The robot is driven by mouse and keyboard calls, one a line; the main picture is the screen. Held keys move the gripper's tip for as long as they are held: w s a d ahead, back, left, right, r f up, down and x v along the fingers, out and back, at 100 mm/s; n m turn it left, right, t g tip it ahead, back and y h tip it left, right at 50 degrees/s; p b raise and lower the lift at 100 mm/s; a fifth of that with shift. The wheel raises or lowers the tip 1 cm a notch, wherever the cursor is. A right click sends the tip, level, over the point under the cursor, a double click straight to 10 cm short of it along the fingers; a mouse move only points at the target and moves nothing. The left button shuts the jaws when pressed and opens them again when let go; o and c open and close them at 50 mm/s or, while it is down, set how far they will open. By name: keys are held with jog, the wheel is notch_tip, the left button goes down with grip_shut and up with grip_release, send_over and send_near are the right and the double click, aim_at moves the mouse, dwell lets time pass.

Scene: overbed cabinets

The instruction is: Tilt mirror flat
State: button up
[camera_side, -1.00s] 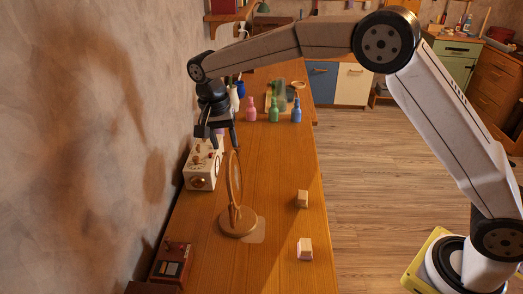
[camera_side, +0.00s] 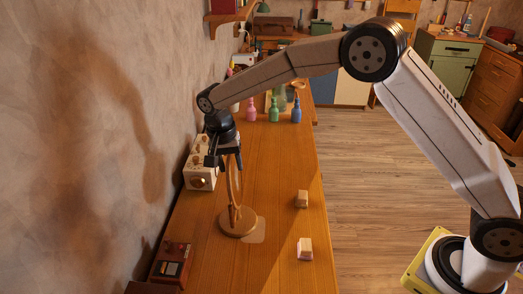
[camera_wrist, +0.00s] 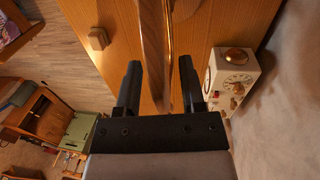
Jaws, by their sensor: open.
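The round wooden-framed mirror (camera_side: 234,180) stands nearly upright and edge-on to the side camera, on a round wooden base (camera_side: 238,221) on the table. In the wrist view the mirror (camera_wrist: 154,40) runs as a thin edge between the two fingers. My gripper (camera_side: 227,164) is at the top of the mirror, pointing down. In the wrist view its fingers (camera_wrist: 159,88) are open, one on each side of the mirror's edge, with visible gaps. Contact with the rim cannot be told.
A cream device with dials (camera_side: 200,172) stands close left of the mirror, by the wall. Pink, green and blue bottles (camera_side: 273,110) stand behind. Two small blocks (camera_side: 302,199) (camera_side: 305,248) lie to the right. A red box (camera_side: 172,263) is at the front left.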

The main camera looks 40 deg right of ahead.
jog(key=shift+f, duration=0.3)
grip_shut()
dwell(1.3)
